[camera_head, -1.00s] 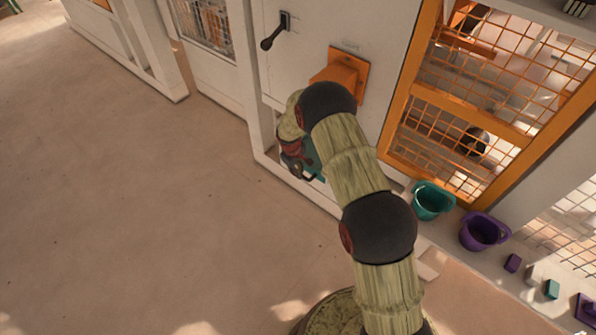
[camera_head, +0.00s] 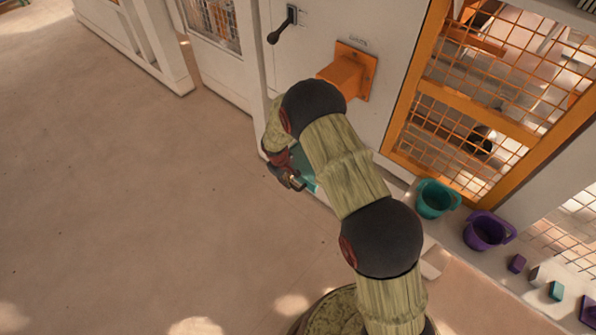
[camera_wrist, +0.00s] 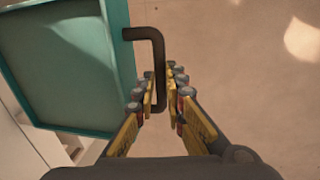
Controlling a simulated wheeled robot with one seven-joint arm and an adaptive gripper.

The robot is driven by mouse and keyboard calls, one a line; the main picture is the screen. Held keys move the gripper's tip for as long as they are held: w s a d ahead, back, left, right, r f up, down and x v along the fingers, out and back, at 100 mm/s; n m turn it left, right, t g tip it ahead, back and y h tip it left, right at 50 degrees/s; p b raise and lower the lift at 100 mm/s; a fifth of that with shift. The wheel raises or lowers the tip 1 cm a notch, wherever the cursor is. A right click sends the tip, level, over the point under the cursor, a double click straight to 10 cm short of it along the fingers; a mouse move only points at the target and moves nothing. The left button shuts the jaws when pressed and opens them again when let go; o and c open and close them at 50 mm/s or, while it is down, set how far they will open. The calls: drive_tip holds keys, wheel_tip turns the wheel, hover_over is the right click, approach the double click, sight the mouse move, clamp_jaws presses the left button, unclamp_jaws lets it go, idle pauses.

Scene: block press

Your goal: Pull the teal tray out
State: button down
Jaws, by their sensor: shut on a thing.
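The teal tray (camera_wrist: 65,62) fills the left of the wrist view. It looks flat and empty, with a raised rim. A dark bent handle (camera_wrist: 155,42) sticks out from its right edge. My gripper (camera_wrist: 160,90) is shut on this handle, with the yellow-padded fingers on either side of it. In the head view my gripper (camera_head: 292,180) is at the low left of the white machine, and a teal bit of the tray (camera_head: 306,176) shows beside it. My arm hides most of the tray there.
The white machine has a black lever (camera_head: 283,24) and an orange chute (camera_head: 345,72). An orange mesh door (camera_head: 475,105) is at right. A teal bucket (camera_head: 436,199), a purple bucket (camera_head: 486,231) and several small blocks stand on a ledge. The floor (camera_head: 130,200) at left is clear.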

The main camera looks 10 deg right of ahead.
drive_tip(key=s+a+b, duration=0.1)
drive_tip(key=s+a, duration=0.5)
drive_tip(key=a, duration=0.3)
drive_tip(key=shift+s, duration=0.35)
drive_tip(key=shift+a, duration=0.1)
drive_tip(key=c, duration=1.8)
unclamp_jaws()
drive_tip(key=shift+c, duration=0.2)
wheel_tip(320, 180, up, 12)
drive_tip(key=s+a, duration=0.1)
drive_tip(key=shift+a, duration=0.4)
drive_tip(key=shift+s+f, duration=0.1)
